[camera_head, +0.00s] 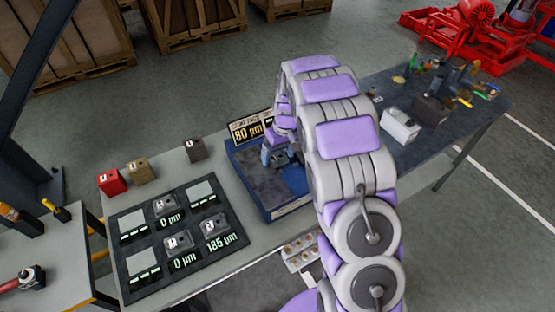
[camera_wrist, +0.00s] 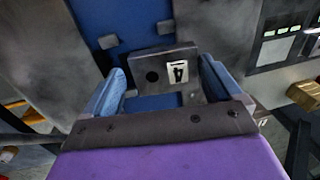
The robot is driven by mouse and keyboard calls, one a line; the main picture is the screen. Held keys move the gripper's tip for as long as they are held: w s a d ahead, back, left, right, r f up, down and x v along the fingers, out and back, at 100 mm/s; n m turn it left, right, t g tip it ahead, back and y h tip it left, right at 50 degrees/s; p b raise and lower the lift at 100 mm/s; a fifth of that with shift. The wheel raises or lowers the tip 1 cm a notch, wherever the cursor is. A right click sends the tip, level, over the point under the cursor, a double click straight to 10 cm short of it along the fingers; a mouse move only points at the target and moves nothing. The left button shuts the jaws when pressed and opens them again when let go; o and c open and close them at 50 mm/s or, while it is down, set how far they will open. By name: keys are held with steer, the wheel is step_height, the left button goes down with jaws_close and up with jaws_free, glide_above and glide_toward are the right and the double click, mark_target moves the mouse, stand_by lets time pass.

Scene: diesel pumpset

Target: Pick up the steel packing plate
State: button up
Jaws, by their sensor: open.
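A grey steel packing plate (camera_wrist: 163,66) with a round hole and a white label reading 4 lies between my gripper's fingers in the wrist view. My gripper (camera_wrist: 162,78) is open, with one blue finger on each side of the plate; I cannot tell whether either finger touches it. In the head view my gripper (camera_head: 276,156) is low over the blue tray (camera_head: 288,207), beside a display reading 80 µm (camera_head: 247,132). My arm hides part of the tray there. Similar plates numbered 1 (camera_head: 180,243), 2 (camera_head: 164,207) and 3 (camera_head: 214,226) sit on a dark mat.
The dark mat (camera_head: 128,292) has readouts of 0 and 185 µm. Red (camera_head: 111,182), brass (camera_head: 140,170) and dark (camera_head: 195,149) blocks stand along the bench's back edge. A white box (camera_head: 400,125) and tools are at right. A tool table (camera_head: 42,262) stands at left.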

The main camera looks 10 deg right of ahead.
mark_target(275, 157)
steer(key=shift+a, duration=0.4)
steer(key=c, duration=0.7)
steer(key=shift+d, duration=0.15)
steer(key=c, duration=0.8)
steer(key=shift+c, duration=0.2)
steer(key=shift+r, duration=0.1)
steer(key=shift+r, duration=0.5)
step_height(275, 157, up, 3)
steer(key=shift+f+p, duration=0.15)
steer(key=shift+p, duration=0.4)
steer(key=s+a, duration=0.1)
steer(key=s, duration=0.4)
steer(key=s+a+p, duration=0.1)
steer(key=s, duration=0.4)
steer(key=s+a+r, duration=0.1)
steer(key=s+a, duration=0.1)
steer(key=s, duration=0.3)
steer(key=shift+s+a+p, duration=0.1)
steer(key=shift+s+p, duration=0.15)
steer(key=shift+p, duration=0.05)
